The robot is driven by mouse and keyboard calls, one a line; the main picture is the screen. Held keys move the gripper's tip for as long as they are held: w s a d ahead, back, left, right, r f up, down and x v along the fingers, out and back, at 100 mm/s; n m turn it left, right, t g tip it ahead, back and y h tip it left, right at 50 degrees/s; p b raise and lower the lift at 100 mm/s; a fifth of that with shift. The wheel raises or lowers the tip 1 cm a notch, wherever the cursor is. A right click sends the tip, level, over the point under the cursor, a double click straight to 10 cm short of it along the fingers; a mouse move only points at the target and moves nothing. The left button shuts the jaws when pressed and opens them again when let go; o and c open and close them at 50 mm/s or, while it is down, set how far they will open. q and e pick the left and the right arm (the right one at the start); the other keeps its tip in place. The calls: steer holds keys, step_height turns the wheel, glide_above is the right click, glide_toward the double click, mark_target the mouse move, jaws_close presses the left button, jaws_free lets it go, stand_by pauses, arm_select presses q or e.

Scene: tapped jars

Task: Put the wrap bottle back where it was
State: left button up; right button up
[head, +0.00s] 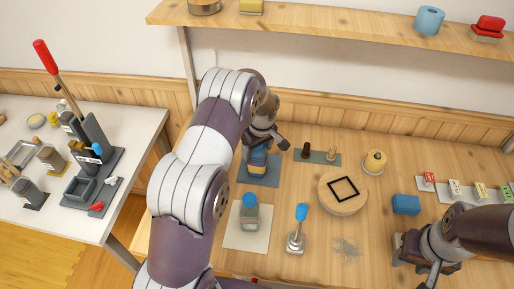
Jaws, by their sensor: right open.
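I cannot tell for sure which item is the wrap bottle. A grey-green bottle with a blue top (250,213) stands upright on a pale mat (234,238), in front of my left gripper. My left gripper (262,144) points down over a small blue and tan object (257,160) on a blue-grey mat (266,177). The gripper partly covers that object, so I cannot tell whether the jaws hold it. My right gripper (421,270) is open at the lower right, low over the table and partly hidden by its own arm.
A blue-handled tool (299,232) stands near the front. A shelf (330,25) overhangs the back. A white side table (130,120) stands left.

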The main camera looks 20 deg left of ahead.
arm_select(q)
steer(key=shift+o, duration=1.2)
steer(key=shift+r, duration=0.1)
steer(key=shift+r, duration=0.35)
steer(key=r, duration=0.3)
steer(key=d+r, duration=0.1)
steer(key=r, duration=0.3)
steer(key=s+r+b, duration=0.1)
steer(key=r, duration=0.2)
steer(key=shift+d+r, duration=0.25)
steer(key=shift+r, duration=0.1)
steer(key=s+d+m, duration=0.3)
steer(key=s+m, duration=0.3)
steer(key=s, duration=0.5)
steer(key=s+d+m+h, duration=0.1)
steer(key=s+d+m, duration=0.2)
steer(key=s, duration=0.9)
steer(key=m, duration=0.3)
steer(key=shift+s+d+f+h, duration=0.2)
steer(key=shift+f+h, duration=0.05)
steer(key=shift+h, duration=0.05)
